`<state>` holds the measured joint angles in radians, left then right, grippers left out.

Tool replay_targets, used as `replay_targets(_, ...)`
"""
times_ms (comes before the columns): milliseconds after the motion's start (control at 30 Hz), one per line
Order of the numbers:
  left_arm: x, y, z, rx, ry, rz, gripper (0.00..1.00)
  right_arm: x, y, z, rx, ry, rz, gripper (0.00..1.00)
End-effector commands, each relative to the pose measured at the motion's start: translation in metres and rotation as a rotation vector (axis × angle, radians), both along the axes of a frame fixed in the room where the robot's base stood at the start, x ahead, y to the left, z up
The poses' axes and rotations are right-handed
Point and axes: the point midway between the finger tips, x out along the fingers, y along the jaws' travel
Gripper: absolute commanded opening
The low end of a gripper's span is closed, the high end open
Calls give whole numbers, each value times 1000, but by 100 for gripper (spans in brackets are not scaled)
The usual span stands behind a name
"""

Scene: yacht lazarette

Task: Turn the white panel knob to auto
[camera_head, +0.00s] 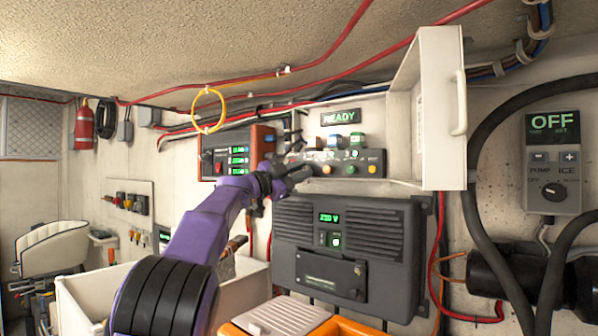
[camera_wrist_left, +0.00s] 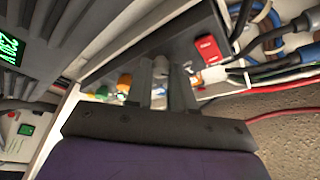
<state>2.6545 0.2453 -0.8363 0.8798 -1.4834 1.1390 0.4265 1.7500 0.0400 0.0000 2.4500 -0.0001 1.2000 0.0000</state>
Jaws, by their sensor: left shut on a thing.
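The dark control panel (camera_head: 362,162) sits in a white open-fronted box, with a small READY display (camera_head: 341,117) above it. My left gripper (camera_head: 296,174) reaches to the panel's left end. In the left wrist view its fingers (camera_wrist_left: 160,78) are shut on a pale knob (camera_wrist_left: 161,69), which I take to be the white panel knob. In the head view the gripper hides this knob. Its pointer and the auto mark cannot be read. My right gripper is not in view.
The box's white door (camera_head: 440,110) stands open to the right of the panel. A grey unit (camera_head: 345,250) is below it, and a red-framed unit (camera_head: 236,150) is to the left. A red switch (camera_wrist_left: 207,48) and cables lie close to the fingers. A separate OFF display (camera_head: 553,122) is far right.

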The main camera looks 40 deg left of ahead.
Motion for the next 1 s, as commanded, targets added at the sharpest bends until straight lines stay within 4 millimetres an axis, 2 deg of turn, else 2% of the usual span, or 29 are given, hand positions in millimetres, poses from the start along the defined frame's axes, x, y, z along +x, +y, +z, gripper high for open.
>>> replay_targets(500, 0, 2, 6, 395, 46, 1, 0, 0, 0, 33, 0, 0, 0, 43)
replay_targets(1000, 0, 2, 7, 681, 76, 1, 0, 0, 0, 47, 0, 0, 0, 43)
